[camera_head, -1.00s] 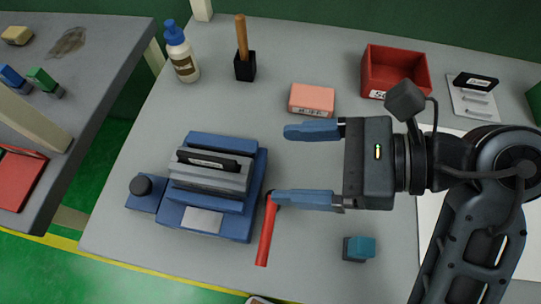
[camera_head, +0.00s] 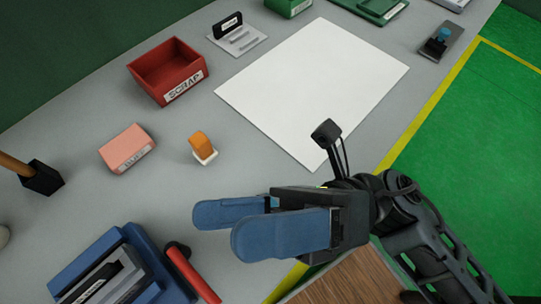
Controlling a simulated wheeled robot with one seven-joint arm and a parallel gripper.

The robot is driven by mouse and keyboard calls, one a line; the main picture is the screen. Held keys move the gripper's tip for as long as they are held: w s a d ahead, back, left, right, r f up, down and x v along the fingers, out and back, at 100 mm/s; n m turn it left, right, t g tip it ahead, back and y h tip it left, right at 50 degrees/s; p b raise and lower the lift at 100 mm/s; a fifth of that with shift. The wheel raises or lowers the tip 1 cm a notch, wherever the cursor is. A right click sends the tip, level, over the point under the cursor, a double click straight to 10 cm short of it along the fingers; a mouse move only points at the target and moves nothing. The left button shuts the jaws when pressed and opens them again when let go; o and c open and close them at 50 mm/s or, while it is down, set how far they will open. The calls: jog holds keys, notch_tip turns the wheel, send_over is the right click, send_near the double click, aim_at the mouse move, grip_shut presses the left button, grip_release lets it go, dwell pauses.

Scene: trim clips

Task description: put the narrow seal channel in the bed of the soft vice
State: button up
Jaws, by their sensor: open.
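The blue soft vice (camera_head: 118,245) is at the lower left, cut off by the bottom edge. A dark strip with a pale label (camera_head: 90,284) shows at its grey jaws; I cannot tell whether it is a separate piece. Its red handle (camera_head: 195,273) points down and right. I cannot pick out the narrow seal channel with certainty. My gripper (camera_head: 222,230) is open, its blue fingers pointing left, to the right of the vice and above the table. No held part shows between the fingers; a small teal patch (camera_head: 273,202) shows behind them.
A red scrap bin (camera_head: 168,72), a salmon box (camera_head: 127,148) and an orange block on a white base (camera_head: 202,146) stand left of a white sheet (camera_head: 315,88). A light plate (camera_head: 240,42) carries thin pieces and a black label stand. The sheet is clear.

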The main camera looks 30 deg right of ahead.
jog(key=s+d+f+m+t+h, duration=0.1)
jog(key=d+f+m+t+h, duration=0.1)
jog(key=d+m+t+h, duration=0.8)
jog(key=s+d+f+m+t+h, duration=0.1)
jog(key=d+m+t+h, duration=0.3)
jog(key=m, duration=1.1)
jog(key=s+d+f+m+g+h, duration=0.3)
jog(key=s+f+m+g+h, duration=0.3)
jog(key=m, duration=0.7)
notch_tip(320, 180, down, 3)
jog(key=s+h, duration=0.2)
jog(key=shift+d+g+h, duration=0.3)
jog(key=shift+h, duration=0.1)
jog(key=shift+r, duration=0.1)
